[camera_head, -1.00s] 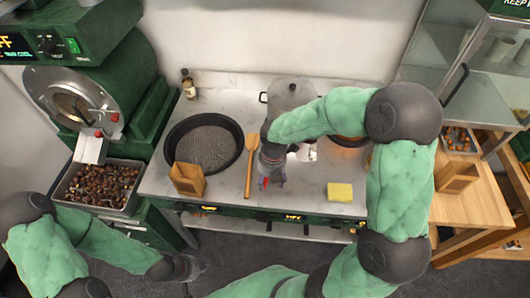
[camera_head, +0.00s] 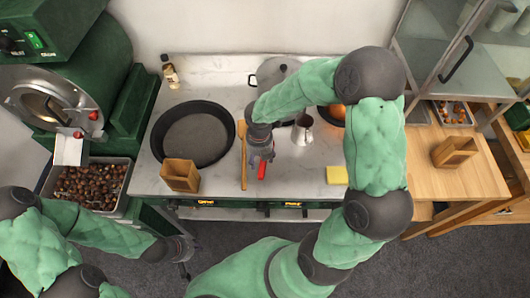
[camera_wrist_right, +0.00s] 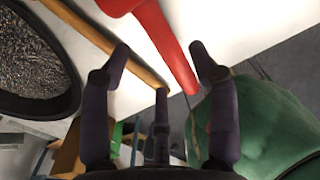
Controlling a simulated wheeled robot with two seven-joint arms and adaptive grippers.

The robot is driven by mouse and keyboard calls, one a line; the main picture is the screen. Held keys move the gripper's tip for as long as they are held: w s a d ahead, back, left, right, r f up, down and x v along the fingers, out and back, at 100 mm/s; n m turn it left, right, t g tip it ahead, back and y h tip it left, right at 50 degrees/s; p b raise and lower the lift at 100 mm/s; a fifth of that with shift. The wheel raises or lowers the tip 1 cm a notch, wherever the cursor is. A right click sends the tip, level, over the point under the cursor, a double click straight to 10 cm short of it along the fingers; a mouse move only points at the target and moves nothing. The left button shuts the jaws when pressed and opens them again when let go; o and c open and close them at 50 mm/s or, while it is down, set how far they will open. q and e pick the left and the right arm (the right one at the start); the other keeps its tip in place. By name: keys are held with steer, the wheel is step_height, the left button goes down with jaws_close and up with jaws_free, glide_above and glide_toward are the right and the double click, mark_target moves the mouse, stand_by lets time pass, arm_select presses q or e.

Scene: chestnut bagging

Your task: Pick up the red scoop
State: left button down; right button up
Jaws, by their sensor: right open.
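The red scoop (camera_head: 262,170) lies on the counter near its front edge, mostly hidden under my right gripper in the head view. In the right wrist view the scoop's red handle (camera_wrist_right: 165,45) points down between the fingers, and its wider part is cut off at the top. My right gripper (camera_head: 259,156) is open over the scoop; its spread fingers (camera_wrist_right: 160,62) lie on both sides of the handle, with no clear contact. My left gripper (camera_head: 184,260) hangs in front of the counter at lower left, away from the scoop; its jaws are too small to judge.
A wooden spoon (camera_head: 243,155) lies just left of the scoop, beside a large black pan (camera_head: 228,150). A wooden box (camera_head: 180,176) stands in front of the pan. A metal jug (camera_head: 302,132) and yellow sponge (camera_head: 337,175) are to the right. A chestnut tray (camera_head: 125,178) is at left.

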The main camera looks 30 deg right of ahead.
mark_target(261, 162)
steer(key=f, duration=0.1)
steer(key=f+b, duration=0.1)
steer(key=f, duration=0.2)
steer(key=shift+d+f, duration=0.25)
steer(key=shift+f, duration=0.1)
jaws_close()
steer(key=shift+r, duration=0.2)
steer(key=shift+w+r, duration=0.1)
steer(key=shift+r, duration=0.5)
steer(key=s+a+r+p, duration=0.1)
steer(key=r, duration=0.1)
steer(key=s+a+r+p, duration=0.1)
steer(key=r, duration=0.2)
steer(key=s+a+r, duration=0.1)
steer(key=r, duration=0.2)
steer(key=shift+s+a+p, duration=0.1)
steer(key=shift+s+p, duration=0.3)
steer(key=s+a+r+p, duration=0.1)
steer(key=s+a+r, duration=0.2)
steer(key=s+a, duration=0.2)
steer(key=shift+s+a+r, duration=0.25)
steer(key=shift+s+a, duration=0.15)
steer(key=shift+s, duration=0.65)
